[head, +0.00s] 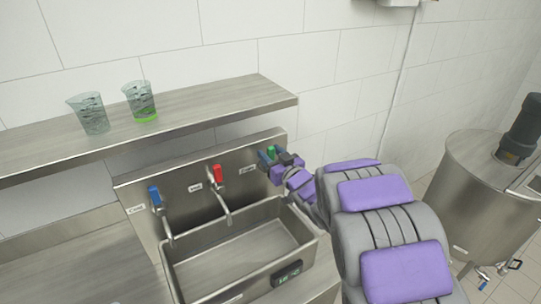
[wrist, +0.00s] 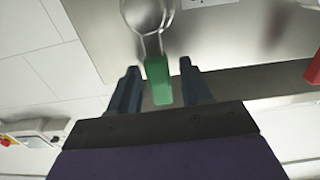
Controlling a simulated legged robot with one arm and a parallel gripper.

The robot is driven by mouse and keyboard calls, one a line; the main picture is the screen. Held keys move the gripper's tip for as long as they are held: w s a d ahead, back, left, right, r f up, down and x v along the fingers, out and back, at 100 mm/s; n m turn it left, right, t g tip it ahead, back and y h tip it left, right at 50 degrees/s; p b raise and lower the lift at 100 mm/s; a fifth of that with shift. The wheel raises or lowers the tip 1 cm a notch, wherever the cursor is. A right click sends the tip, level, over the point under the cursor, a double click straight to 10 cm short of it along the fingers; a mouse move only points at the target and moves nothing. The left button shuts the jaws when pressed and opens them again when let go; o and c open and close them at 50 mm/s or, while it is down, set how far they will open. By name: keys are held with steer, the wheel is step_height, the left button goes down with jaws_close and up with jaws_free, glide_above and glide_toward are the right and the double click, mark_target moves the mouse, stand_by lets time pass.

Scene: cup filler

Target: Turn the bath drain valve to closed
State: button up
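The metal bath (head: 172,262) stands below a steel back panel with three valves. The valve with the green handle (head: 271,151) is the rightmost one; its small label is too small to read for sure, so I cannot confirm it is the drain valve. My gripper (head: 269,156) is at this green handle. In the wrist view, my gripper (wrist: 158,67) is open, with the green handle (wrist: 158,85) between its two dark fingers. A gap shows on each side of the handle, so neither finger appears to touch it.
A red-handled valve (head: 217,174) and a blue-handled valve (head: 155,196) are to the left on the panel. A shelf (head: 200,117) above holds two beakers, one (head: 138,102) with green liquid. A steel tank (head: 488,185) stands at the right.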

steer(key=shift+w+a+f, duration=0.1)
steer(key=shift+f, duration=0.05)
steer(key=shift+s+d, duration=0.25)
steer(key=shift+s, duration=0.25)
steer(key=b+v, duration=0.9)
steer(key=v, duration=0.7)
steer(key=shift+d+b, duration=0.2)
steer(key=shift+b, duration=0.1)
